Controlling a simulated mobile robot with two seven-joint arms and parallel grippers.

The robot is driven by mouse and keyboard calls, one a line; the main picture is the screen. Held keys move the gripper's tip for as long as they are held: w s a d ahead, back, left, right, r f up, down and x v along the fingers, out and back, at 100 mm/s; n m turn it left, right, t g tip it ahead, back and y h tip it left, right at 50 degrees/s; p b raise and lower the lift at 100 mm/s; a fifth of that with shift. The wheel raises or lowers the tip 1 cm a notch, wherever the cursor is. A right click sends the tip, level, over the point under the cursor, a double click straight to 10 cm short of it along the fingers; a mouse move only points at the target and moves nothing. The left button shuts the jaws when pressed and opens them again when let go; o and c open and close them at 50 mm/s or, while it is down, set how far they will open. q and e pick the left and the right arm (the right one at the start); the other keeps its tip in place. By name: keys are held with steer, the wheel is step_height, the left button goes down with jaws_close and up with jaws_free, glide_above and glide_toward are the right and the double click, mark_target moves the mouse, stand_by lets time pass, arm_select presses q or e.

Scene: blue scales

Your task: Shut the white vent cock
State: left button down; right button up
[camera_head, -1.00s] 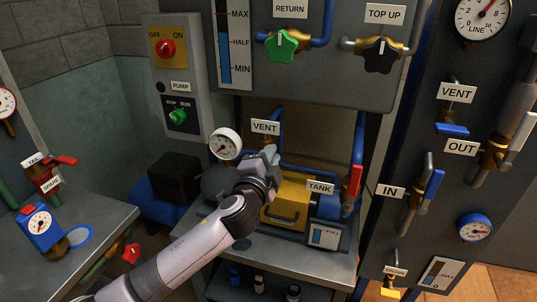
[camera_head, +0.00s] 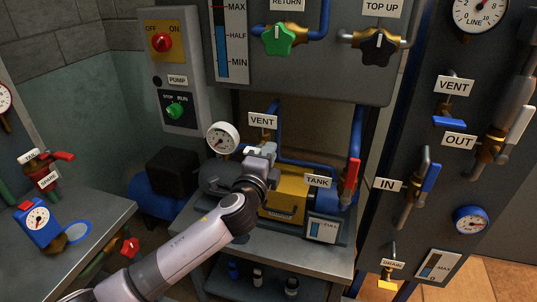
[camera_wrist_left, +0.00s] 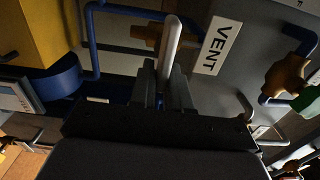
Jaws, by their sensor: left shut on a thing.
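The white vent cock's lever (camera_wrist_left: 172,45) runs between the fingers of my left gripper (camera_wrist_left: 165,88) in the left wrist view, with its rounded end sticking out beyond them. My left gripper is shut on this lever. Part of the brass cock body (camera_wrist_left: 145,34) shows beside the lever. The white VENT label (camera_wrist_left: 221,45) is just to its right. In the head view my left gripper (camera_head: 262,158) is below the VENT label (camera_head: 262,121), between the gauge and the yellow tank; it hides most of the cock. My right gripper is not in view.
A round gauge (camera_head: 222,138) stands close left of the gripper. The yellow tank unit (camera_head: 285,190) is close to its right, with a red lever (camera_head: 350,180) beyond. Blue pipes (camera_head: 275,125) pass behind. Another VENT valve with a blue lever (camera_head: 449,122) is on the right panel.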

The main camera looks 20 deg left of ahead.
arm_select(q)
steer(key=shift+f, duration=0.15)
steer(key=c, duration=1.2)
jaws_free()
steer(key=shift+s, duration=0.15)
steer(key=shift+s+a+b, duration=0.1)
steer(key=shift+s+b, duration=0.25)
steer(key=shift+s, duration=3.1)
steer(key=s+a+f+n+g, duration=0.1)
steer(key=s+f+n+g, duration=0.1)
steer(key=s+f+n, duration=0.3)
steer(key=s+a+f+n+g+h, duration=0.1)
steer(key=s+f+n, duration=0.4)
steer(key=s+f, duration=0.7)
steer(key=s+a+f+n+g, duration=0.2)
steer(key=s+f+n+g, duration=0.2)
steer(key=s+f+n, duration=0.2)
steer(key=shift+s+a+f+g+h, duration=0.15)
steer(key=shift+s+f, duration=0.45)
steer(key=shift+f, duration=0.35)
steer(key=shift+s+a+f+g+h, duration=0.15)
steer(key=shift+s+f, duration=0.4)
steer(key=shift+f, duration=0.4)
